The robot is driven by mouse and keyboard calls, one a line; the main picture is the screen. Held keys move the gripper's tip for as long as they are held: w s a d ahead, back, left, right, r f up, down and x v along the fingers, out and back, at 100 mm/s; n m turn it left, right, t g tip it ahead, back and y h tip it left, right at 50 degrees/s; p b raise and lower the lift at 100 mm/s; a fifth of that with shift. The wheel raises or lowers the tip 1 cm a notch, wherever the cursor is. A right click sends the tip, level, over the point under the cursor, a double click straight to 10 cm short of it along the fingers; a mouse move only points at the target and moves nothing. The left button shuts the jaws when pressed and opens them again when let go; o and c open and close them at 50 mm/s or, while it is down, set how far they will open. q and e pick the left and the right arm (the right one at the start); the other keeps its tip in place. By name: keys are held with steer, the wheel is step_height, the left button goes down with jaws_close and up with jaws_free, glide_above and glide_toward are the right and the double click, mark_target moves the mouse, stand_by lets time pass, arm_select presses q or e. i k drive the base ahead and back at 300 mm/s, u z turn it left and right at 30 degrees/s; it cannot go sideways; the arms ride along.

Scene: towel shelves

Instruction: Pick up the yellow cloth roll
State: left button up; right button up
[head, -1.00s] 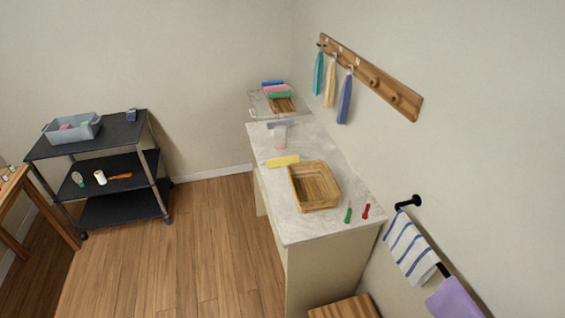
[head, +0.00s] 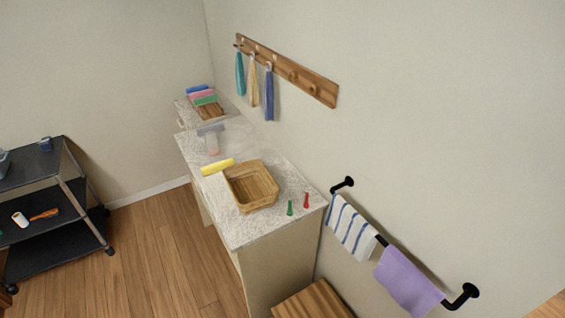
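The yellow cloth roll (head: 217,167) lies on the pale stone-topped counter (head: 247,231), just behind and left of a wooden basket (head: 251,186). It is close to the basket's rim; I cannot tell if they touch. Neither of my grippers shows in the head view.
A spray-like bottle (head: 211,141) stands behind the roll. Green (head: 290,208) and red (head: 306,200) small items lie right of the basket. Stacked coloured cloths (head: 202,96) are at the back. A black cart (head: 62,208) stands left, with open wooden floor (head: 160,255) between. Towels (head: 409,281) hang on the right wall.

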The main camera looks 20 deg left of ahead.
mark_target(213, 168)
steer(key=z, duration=1.8)
steer(key=k, duration=1.65)
steer(key=u, duration=2.15)
steer(key=i, duration=0.5)
steer(key=u, duration=0.05)
